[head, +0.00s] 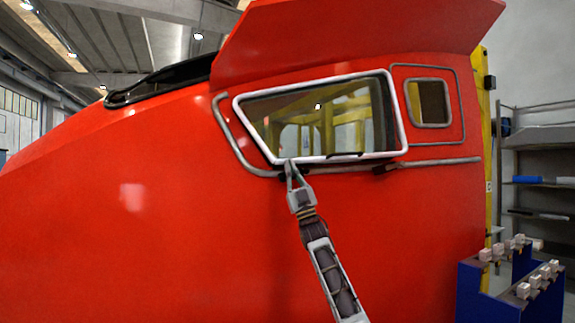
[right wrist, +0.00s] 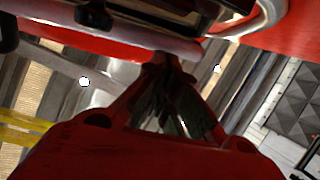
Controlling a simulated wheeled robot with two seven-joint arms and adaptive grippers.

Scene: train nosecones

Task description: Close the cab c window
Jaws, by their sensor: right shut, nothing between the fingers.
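The cab window (head: 318,118) is a white-framed, slanted pane in the side of the red train nose (head: 150,220). Yellow structure shows through or in its glass. Grey rails run along its left side and below it. My right gripper (head: 291,163) is at the lower left part of the window's bottom frame, its tips at or very near the frame; I cannot tell if they touch. It is shut and empty. In the right wrist view the shut fingers (right wrist: 168,62) point toward a pale frame bar with red body beside it. My left gripper is not in view.
A smaller framed window (head: 429,103) sits to the right. A red panel (head: 350,35) juts out above the window. A blue stand (head: 510,285) with several pale blocks is at the lower right. Grey shelves (head: 540,160) stand behind it at the right.

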